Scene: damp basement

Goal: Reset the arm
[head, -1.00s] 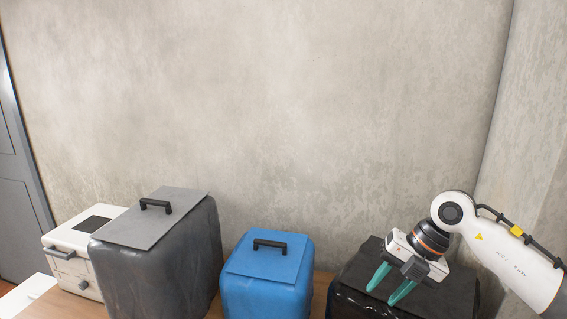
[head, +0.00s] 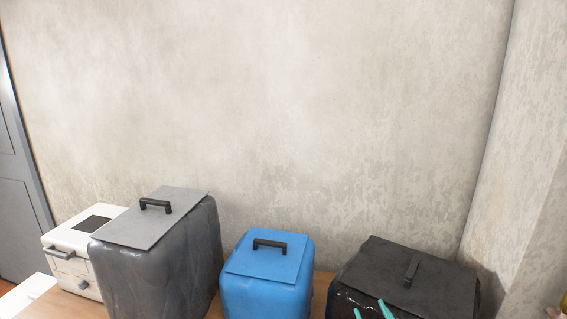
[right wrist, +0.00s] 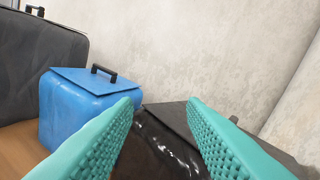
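My right gripper (head: 371,313) shows only as two teal fingertips at the bottom edge of the head view, in front of the black bin (head: 345,300). In the right wrist view its two teal fingers (right wrist: 165,125) stand wide apart, with nothing between them. The black bin (right wrist: 160,150) lies beyond the fingers there, with its lid on. My left gripper is not seen in any view.
A blue bin (head: 265,290) with a black-handled lid stands left of the black bin. A tall grey bin (head: 160,265) and a white box (head: 85,238) stand further left. The wooden surface (head: 319,290) shows between the bins. A concrete wall (head: 270,110) rises behind.

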